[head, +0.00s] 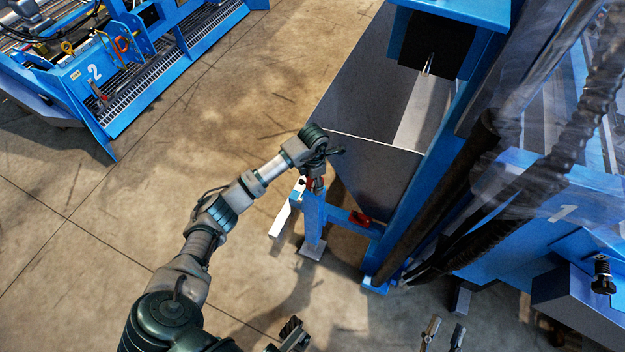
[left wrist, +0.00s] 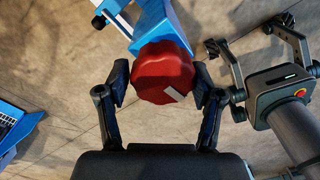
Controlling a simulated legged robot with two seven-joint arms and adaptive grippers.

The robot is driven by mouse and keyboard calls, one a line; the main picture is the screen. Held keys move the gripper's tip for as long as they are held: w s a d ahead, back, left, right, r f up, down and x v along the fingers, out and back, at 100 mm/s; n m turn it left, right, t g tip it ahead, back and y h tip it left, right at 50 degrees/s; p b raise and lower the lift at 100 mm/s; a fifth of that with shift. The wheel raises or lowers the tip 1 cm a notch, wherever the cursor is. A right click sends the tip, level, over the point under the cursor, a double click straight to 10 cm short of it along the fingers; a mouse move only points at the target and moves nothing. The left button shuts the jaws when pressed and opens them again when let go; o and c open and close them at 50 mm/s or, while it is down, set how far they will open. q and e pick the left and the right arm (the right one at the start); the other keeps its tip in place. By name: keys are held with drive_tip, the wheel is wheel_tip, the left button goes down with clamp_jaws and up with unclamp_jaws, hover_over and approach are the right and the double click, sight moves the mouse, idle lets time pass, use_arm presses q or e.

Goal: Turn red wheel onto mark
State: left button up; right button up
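The red wheel (left wrist: 160,72) has a scalloped rim and a white patch (left wrist: 174,95) on its edge nearest my palm. It sits on a blue post (head: 313,220); in the head view my left gripper mostly covers it. My left gripper (left wrist: 160,84) is above the wheel, its fingers apart on either side of it. A small gap shows at the left finger; contact at the right finger is unclear. My right gripper (left wrist: 248,35) is open and empty, off to the right in the left wrist view. I cannot make out a separate target mark.
A grey hopper (head: 375,175) in a blue frame stands just right of the post. A white plate (head: 280,220) sticks out left of it. A blue machine marked 2 (head: 95,75) is at the upper left. Concrete floor (head: 200,110) is clear between.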

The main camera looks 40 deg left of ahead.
use_arm(q)
drive_tip(key=shift+a+r, duration=0.1)
drive_tip(key=shift+c, duration=0.5)
drive_tip(key=shift+w+d, duration=0.15)
drive_tip(key=shift+d, duration=0.35)
drive_tip(key=shift+a, duration=0.4)
drive_tip(key=shift+d, duration=0.2)
drive_tip(key=shift+a+m, duration=0.15)
drive_tip(key=shift+m, duration=1.75)
drive_tip(key=m, duration=0.3)
drive_tip(key=shift+m, duration=0.3)
drive_tip(key=m, duration=0.4)
drive_tip(key=shift+b, duration=0.35)
drive_tip(key=m, duration=0.4)
drive_tip(key=shift+m+b, duration=0.3)
drive_tip(key=shift+m, duration=1.2)
use_arm(e)
drive_tip(key=shift+s+d+r+m+t, duration=0.2)
drive_tip(key=shift+s+d+r+t, duration=0.2)
drive_tip(key=shift+s+r+t, duration=0.35)
drive_tip(key=shift+s+d+r+m+t, duration=0.2)
drive_tip(key=shift+s+d+r+t, duration=0.25)
drive_tip(key=shift+t, duration=0.4)
drive_tip(key=shift+r, duration=0.15)
